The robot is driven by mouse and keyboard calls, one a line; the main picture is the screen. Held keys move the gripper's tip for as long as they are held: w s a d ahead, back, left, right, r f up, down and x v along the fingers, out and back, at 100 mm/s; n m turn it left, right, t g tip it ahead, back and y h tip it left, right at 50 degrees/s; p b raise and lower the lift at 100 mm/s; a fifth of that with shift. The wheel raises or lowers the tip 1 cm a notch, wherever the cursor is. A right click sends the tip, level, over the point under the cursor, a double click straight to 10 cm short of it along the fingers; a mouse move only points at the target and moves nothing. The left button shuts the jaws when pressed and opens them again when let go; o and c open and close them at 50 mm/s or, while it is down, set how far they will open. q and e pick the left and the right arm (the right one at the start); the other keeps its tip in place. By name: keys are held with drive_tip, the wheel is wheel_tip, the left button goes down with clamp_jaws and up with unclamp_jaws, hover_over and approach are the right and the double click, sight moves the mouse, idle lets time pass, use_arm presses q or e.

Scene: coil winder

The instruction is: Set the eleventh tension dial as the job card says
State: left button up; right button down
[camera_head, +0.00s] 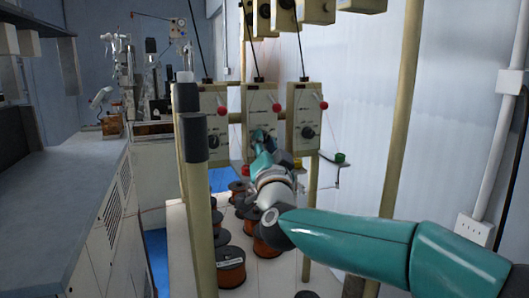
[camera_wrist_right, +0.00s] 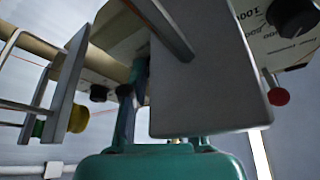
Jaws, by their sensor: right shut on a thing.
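Three beige tension boxes hang in a row in the head view, at left (camera_head: 214,105), middle (camera_head: 261,98) and right (camera_head: 305,100). The right box has a black dial (camera_head: 307,132) in plain sight. My right gripper (camera_head: 260,138) is at the lower face of the middle box and is shut on what appears to be its dial, which the gripper hides. In the wrist view a black dial (camera_wrist_right: 295,16) with a printed scale shows at top right; dark finger parts show near the centre. I cannot read dial settings or the eleventh box's number. My left gripper is out of view.
Copper wire spools (camera_head: 231,267) stand below the boxes. Beige posts (camera_head: 200,220) rise close to my right arm. A grey plate (camera_wrist_right: 205,85) blocks much of the wrist view. A grey bench (camera_head: 65,205) lies at left.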

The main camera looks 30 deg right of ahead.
drive_tip(key=shift+f+n, duration=0.2)
drive_tip(key=shift+n, duration=0.3)
drive_tip(key=c, duration=0.9)
unclamp_jaws()
drive_tip(key=shift+r, duration=0.1)
drive_tip(key=shift+s, duration=0.15)
drive_tip(key=v, duration=1.1)
drive_tip(key=shift+s+f, duration=0.25)
drive_tip(key=shift+s, duration=0.05)
